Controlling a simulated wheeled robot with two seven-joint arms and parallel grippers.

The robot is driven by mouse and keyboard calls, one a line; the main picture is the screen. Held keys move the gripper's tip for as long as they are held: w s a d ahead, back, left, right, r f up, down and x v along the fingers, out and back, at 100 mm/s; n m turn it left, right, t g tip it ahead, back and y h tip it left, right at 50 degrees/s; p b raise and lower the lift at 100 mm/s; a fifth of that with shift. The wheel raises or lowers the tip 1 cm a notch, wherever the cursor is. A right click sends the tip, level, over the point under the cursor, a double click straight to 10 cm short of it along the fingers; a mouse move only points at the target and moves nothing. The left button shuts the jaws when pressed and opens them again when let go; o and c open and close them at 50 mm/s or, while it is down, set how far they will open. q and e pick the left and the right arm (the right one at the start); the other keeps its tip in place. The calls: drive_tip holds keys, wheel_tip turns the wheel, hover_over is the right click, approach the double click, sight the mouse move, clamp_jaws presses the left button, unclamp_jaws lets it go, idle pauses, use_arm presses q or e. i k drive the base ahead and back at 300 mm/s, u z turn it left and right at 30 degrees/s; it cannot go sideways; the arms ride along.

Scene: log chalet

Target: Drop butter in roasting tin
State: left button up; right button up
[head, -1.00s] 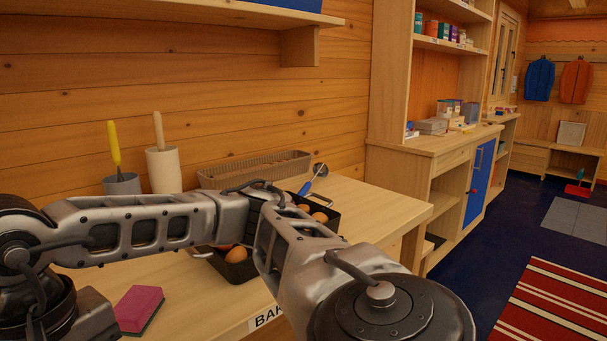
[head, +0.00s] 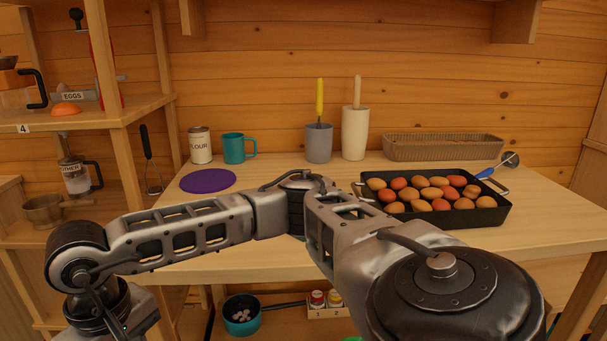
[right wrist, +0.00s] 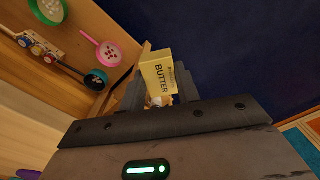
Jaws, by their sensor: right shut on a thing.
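A yellow butter packet (right wrist: 158,75) labelled BUTTER sits between the two dark fingers of my right gripper (right wrist: 155,94) in the right wrist view. The gripper is shut on it, with dark blue floor beyond. In the head view my right arm folds across the picture to the lower left, and its fingers and the butter are out of frame. The black roasting tin (head: 490,217) stands on the right of the wooden worktop, full of brown and orange egg-like things. The butter is well away from the tin. My left gripper does not show.
Behind the tin is a woven basket (head: 445,148). A cream jar (head: 355,134), grey pot (head: 318,143), teal mug (head: 234,148), flour can (head: 200,145) and purple disc (head: 208,181) stand along the worktop. Shelving (head: 140,105) rises at the left.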

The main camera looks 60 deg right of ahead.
sight(434, 196)
drive_tip(key=u, duration=0.15)
drive_tip(key=k, duration=1.1)
drive_tip(key=z, duration=1.5)
